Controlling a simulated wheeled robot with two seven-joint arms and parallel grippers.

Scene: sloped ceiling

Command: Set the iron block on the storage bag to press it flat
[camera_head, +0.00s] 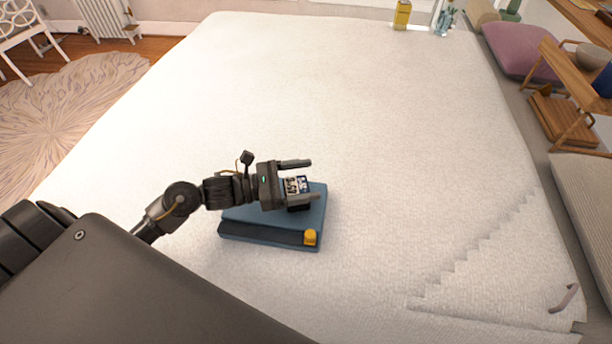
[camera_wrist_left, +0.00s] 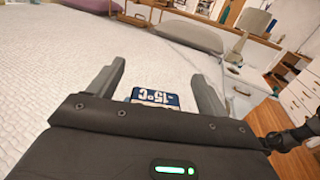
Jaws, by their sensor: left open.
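The blue storage bag (camera_head: 268,237) lies flat on the white bed, with a darker front strip and a yellow piece (camera_head: 310,237) at its front right corner. A small dark block with a printed label, apparently the iron block (camera_head: 297,186), is over the bag's right part and seems to rest on it. My left gripper (camera_head: 306,180) is open, with one finger on either side of the block. Contact between fingers and block cannot be told. My right gripper is not in view.
The white bed (camera_head: 400,130) is broad and clear around the bag. A yellow box (camera_head: 402,15) stands beyond its far edge. A wooden rack and a purple cushion (camera_head: 520,50) are at the right. A patterned rug (camera_head: 70,105) lies at the left.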

